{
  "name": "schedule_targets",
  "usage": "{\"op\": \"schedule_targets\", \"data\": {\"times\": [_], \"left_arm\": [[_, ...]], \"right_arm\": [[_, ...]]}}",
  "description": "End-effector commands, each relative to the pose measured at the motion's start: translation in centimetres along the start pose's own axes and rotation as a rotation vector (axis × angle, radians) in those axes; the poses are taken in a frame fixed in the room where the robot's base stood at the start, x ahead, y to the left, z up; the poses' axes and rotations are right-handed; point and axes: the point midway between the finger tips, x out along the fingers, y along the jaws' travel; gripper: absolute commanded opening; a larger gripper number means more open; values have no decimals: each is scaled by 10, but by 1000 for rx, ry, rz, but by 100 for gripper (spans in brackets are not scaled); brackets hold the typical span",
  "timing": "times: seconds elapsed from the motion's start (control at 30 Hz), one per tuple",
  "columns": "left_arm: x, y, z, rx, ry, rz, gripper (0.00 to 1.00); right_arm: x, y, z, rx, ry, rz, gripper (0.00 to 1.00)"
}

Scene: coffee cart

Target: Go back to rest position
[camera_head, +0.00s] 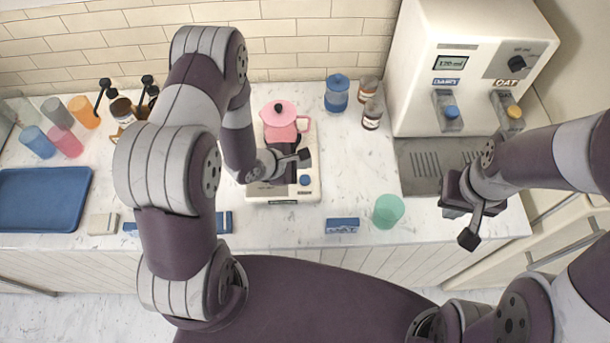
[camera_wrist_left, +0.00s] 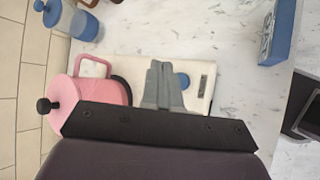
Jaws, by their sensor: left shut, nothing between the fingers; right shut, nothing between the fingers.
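My left gripper (camera_head: 304,156) is over the white scale-like base (camera_head: 258,190) at the middle of the counter. Its fingers are together with nothing between them; they also show shut in the left wrist view (camera_wrist_left: 163,85). A pink pot (camera_head: 279,125) with a black knob stands at the back of that base, beside the gripper; I cannot tell whether they touch. My right gripper (camera_head: 472,226) is at the right, in front of the cream dispenser (camera_head: 420,70), shut and empty, near the counter's front edge.
A green cup (camera_head: 388,210) and a blue labelled block (camera_head: 342,225) stand at the front edge between my grippers. A blue jar (camera_head: 337,93) and brown jars (camera_head: 372,114) stand behind. Colored cups (camera_head: 66,141) and a blue tray (camera_head: 42,200) are at the left.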

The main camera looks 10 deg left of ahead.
Motion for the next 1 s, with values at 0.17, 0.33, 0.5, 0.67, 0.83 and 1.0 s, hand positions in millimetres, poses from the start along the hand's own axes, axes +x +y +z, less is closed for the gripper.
{"op": "schedule_targets", "data": {"times": [0.17,0.33,0.5,0.67,0.83,1.0], "left_arm": [[0,0,0,0,0,0,0],[0,0,0,0,0,0,0],[0,0,0,0,0,0,0],[0,-1,0,41,2,-2,0],[-13,-38,-37,504,149,-221,0],[-72,-62,-71,1162,194,-692,0]], "right_arm": [[0,0,0,0,0,0,0],[0,0,0,0,0,0,0],[0,0,0,0,0,0,0],[0,0,0,0,0,0,0],[0,0,0,0,0,0,0],[33,0,4,0,0,0,0]]}}
